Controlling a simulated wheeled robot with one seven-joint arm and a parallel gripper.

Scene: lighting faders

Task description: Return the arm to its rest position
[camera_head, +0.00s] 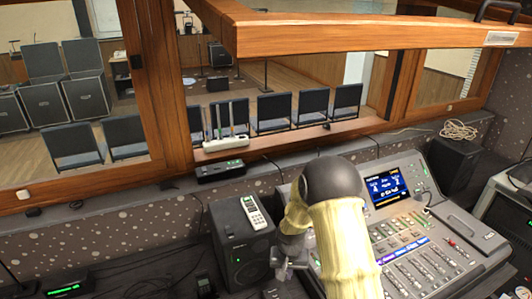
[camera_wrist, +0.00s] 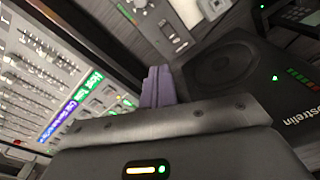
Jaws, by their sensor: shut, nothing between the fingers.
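My arm reaches up from the bottom in the head view, in a pale yellow sleeve with a dark round joint, over the left part of the lighting console (camera_head: 455,262). My gripper (camera_head: 283,271) hangs beside the console's left edge, next to the black speaker (camera_head: 236,262). In the wrist view my gripper's purple-grey fingers (camera_wrist: 157,84) are together with nothing between them. The console's faders and lit labels (camera_wrist: 75,105) show at the left of that view. The speaker (camera_wrist: 245,75) shows at its right. The arm hides part of the console.
A white remote (camera_head: 254,213) lies on the speaker. A wooden window frame (camera_head: 350,32) runs across the top, with a white device (camera_head: 226,143) on its sill. A black box (camera_head: 220,171) sits below it. Another dark speaker (camera_head: 458,163) and a coiled cable (camera_head: 458,130) are at the right.

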